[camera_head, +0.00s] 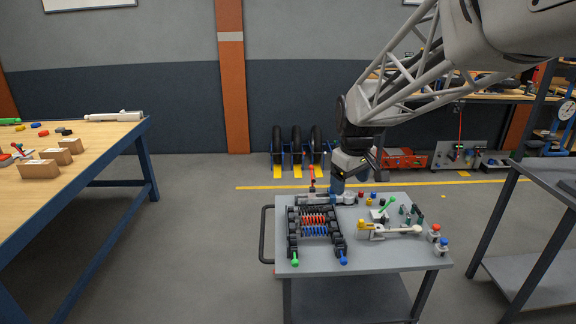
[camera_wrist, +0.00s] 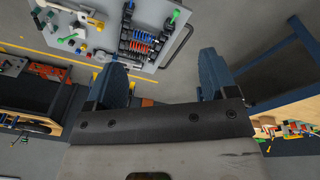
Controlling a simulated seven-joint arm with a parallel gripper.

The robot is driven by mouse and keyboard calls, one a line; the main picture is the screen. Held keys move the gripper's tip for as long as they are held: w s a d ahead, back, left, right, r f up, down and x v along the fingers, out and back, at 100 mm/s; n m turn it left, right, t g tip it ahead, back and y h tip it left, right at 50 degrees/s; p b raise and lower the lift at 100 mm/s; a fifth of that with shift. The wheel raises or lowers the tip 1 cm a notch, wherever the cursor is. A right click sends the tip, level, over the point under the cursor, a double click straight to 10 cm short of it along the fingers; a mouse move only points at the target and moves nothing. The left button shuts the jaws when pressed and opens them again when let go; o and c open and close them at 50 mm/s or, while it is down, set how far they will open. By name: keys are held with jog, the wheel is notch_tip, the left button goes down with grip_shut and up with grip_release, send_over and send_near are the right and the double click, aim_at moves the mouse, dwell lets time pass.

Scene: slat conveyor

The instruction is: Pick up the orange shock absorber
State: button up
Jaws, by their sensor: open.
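The orange shock absorber (camera_head: 314,218) appears as a red-orange coil lying across a black rack (camera_head: 291,239) on the grey cart. It lies between a dark coil behind it and a blue coil (camera_head: 315,231) in front. In the wrist view the orange coil (camera_wrist: 138,46) is small, at the top centre, beyond my fingers. My gripper (camera_head: 337,192) has blue fingers and hangs above the cart's back edge, behind and right of the rack. In the wrist view my gripper (camera_wrist: 162,66) is open, with nothing between its fingers.
The cart top (camera_head: 350,262) also holds a pale tool (camera_head: 390,230), small coloured parts and red and blue knobbed pieces at the right. A black handle (camera_head: 265,235) sticks out at the cart's left. A wooden bench (camera_head: 90,150) stands left, a dark shelf (camera_head: 545,180) right.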

jog(key=w+f+n, duration=0.1)
jog(key=w+f, duration=0.2)
jog(key=w, duration=0.4)
jog(key=w+f+n, duration=0.2)
jog(key=w+f, duration=0.1)
jog(key=w, duration=0.4)
jog(key=n+g, duration=0.2)
jog(key=n, duration=0.6)
send_over(313, 217)
notch_tip(313, 217, down, 34)
jog(key=shift+s+r, duration=0.1)
jog(key=shift+r, duration=0.05)
jog(key=shift+w+f, duration=0.2)
jog(key=shift+f, duration=0.2)
jog(key=shift+f, duration=1.3)
jog(key=shift+a+f, duration=0.1)
jog(key=shift+f, duration=2.45)
